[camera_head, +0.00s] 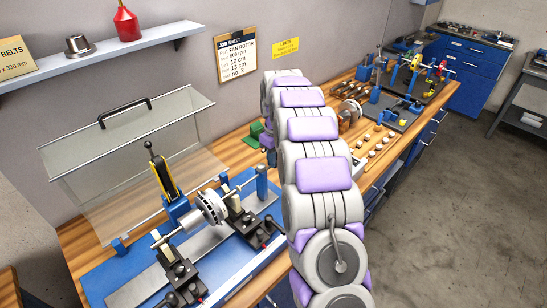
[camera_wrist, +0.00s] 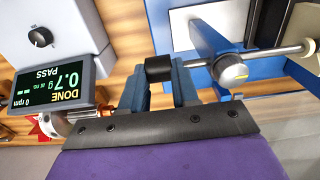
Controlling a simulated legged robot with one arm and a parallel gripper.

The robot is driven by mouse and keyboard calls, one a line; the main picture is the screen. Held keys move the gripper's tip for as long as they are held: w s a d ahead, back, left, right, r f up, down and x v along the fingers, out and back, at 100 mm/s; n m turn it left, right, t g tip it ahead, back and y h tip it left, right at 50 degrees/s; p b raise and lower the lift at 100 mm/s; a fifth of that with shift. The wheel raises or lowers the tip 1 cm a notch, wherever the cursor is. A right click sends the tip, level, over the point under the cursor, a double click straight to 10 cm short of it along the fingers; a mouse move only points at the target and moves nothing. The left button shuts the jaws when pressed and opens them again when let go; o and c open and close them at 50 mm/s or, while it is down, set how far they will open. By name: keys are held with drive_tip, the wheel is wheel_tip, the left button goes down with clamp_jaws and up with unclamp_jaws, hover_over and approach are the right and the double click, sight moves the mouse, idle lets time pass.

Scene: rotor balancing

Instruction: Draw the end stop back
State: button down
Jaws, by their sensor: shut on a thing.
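In the wrist view my gripper (camera_wrist: 160,82) has its two blue fingers on either side of a short black cylindrical knob (camera_wrist: 158,68), shut on it. The knob lies in line with a silver rod (camera_wrist: 292,51) at the blue end stop post (camera_wrist: 212,40). In the head view the blue post (camera_head: 262,182) stands at the right end of the balancing machine, beside the rotor (camera_head: 208,208). My arm hides the gripper there.
The display (camera_wrist: 52,84) reads DONE, 0.7 g, PASS, 0 rpm. A clear hinged guard (camera_head: 135,165) stands raised behind the machine. Black pedestals (camera_head: 245,225) carry the rotor shaft. Small parts (camera_head: 378,148) lie on the bench right of my arm.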

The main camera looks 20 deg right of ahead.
drive_tip(key=d+p, duration=0.1)
drive_tip(key=w+d, duration=0.1)
drive_tip(key=d, duration=0.1)
drive_tip(key=w+d+p, duration=0.1)
drive_tip(key=d, duration=0.1)
drive_tip(key=shift+w+d+p, duration=0.1)
drive_tip(key=shift+p, duration=0.2)
drive_tip(key=c, duration=0.8)
unclamp_jaws()
drive_tip(key=shift+c, duration=0.2)
wheel_tip(320, 180, up, 17)
drive_tip(key=p, duration=0.3)
drive_tip(key=shift+r, duration=0.15)
